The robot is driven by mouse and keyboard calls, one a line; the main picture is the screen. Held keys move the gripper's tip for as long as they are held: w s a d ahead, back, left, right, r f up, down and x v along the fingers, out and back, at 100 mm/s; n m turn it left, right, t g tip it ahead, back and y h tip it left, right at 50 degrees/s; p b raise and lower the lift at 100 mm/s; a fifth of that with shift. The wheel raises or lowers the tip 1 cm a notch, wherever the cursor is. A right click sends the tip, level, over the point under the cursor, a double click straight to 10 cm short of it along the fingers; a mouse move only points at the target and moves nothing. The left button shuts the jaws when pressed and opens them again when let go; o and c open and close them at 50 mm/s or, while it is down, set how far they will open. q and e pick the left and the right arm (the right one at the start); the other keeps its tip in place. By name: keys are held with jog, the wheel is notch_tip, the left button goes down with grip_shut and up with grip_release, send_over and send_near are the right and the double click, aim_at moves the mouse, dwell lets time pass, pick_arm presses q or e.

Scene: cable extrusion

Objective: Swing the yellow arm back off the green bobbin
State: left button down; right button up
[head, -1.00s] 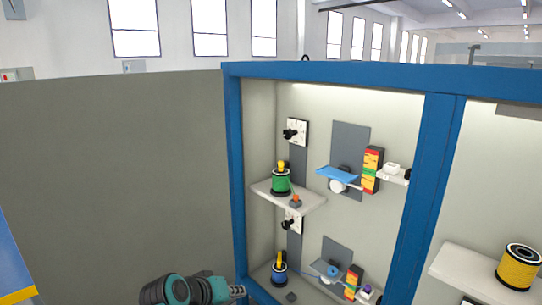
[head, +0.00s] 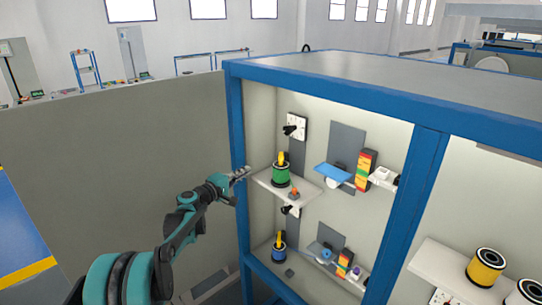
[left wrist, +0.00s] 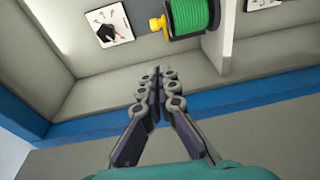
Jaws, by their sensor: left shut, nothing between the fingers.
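The green bobbin (head: 281,175) stands upright on the upper left shelf of the blue-framed cabinet. The yellow arm (head: 282,159) shows at the bobbin's top, close against it. In the left wrist view, the green bobbin (left wrist: 190,16) lies at the top of the picture, with the yellow arm (left wrist: 157,23) at its left end. My left gripper (head: 242,173) is shut and empty, at the cabinet's left post, to the left of the bobbin and apart from it. Its closed fingers (left wrist: 156,78) also show in the left wrist view, below the bobbin. My right gripper is not in view.
The cabinet's blue left post (head: 238,130) stands beside my left gripper. The upper shelf (head: 300,192) also carries a small red-topped button (head: 294,192). A dial (head: 296,127) is on the wall above. A blue bobbin (head: 279,252) stands below. A grey panel (head: 110,170) fills the left.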

pick_arm(q)
jog(key=shift+w, duration=0.15)
jog(key=s+d+p+x, duration=0.1)
jog(key=d+p+x, duration=0.1)
jog(key=x, duration=1)
jog(key=shift+d, duration=0.4)
jog(key=shift+d+r, duration=0.1)
jog(key=shift+d+n+t+y, duration=0.25)
jog(key=shift+n+t+y, duration=0.05)
jog(key=shift+t+y, duration=0.1)
